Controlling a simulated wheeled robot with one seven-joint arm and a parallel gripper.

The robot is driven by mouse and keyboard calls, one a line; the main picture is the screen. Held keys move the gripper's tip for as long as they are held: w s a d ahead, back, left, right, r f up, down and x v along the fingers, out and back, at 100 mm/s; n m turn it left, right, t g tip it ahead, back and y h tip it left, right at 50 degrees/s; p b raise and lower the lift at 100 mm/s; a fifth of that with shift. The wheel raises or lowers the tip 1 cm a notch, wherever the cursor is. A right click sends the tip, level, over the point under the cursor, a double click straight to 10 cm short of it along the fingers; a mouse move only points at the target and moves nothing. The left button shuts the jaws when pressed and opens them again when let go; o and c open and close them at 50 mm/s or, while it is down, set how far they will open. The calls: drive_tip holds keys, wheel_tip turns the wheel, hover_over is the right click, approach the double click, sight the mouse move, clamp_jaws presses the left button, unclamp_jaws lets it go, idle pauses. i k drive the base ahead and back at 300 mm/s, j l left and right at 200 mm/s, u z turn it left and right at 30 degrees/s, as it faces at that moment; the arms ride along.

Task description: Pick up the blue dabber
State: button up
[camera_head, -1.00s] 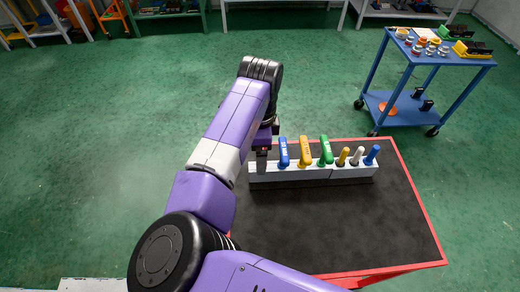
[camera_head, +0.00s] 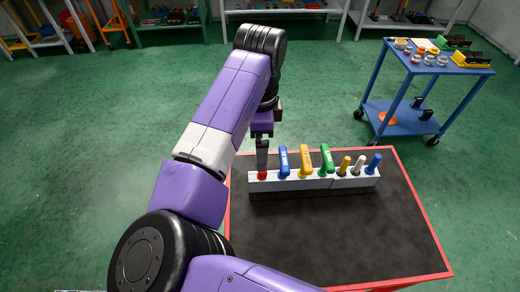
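A white rack (camera_head: 300,186) on the dark-topped table holds a row of upright coloured items. Two are blue: a thick one with a bent top (camera_head: 283,162) toward the left, and a slimmer one (camera_head: 373,163) at the right end. I cannot tell from their shape which is the dabber. My gripper (camera_head: 262,165) points down at the rack's left end, just left of the thick blue item and above a red item (camera_head: 262,175).
Thick yellow (camera_head: 306,161) and green (camera_head: 327,160) items and slim yellow (camera_head: 344,165) and white (camera_head: 358,165) ones stand between the blue ones. The table (camera_head: 330,235) is clear in front of the rack. A blue cart (camera_head: 440,68) stands behind right.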

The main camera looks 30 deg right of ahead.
sight(369, 170)
drive_tip(key=k, duration=1)
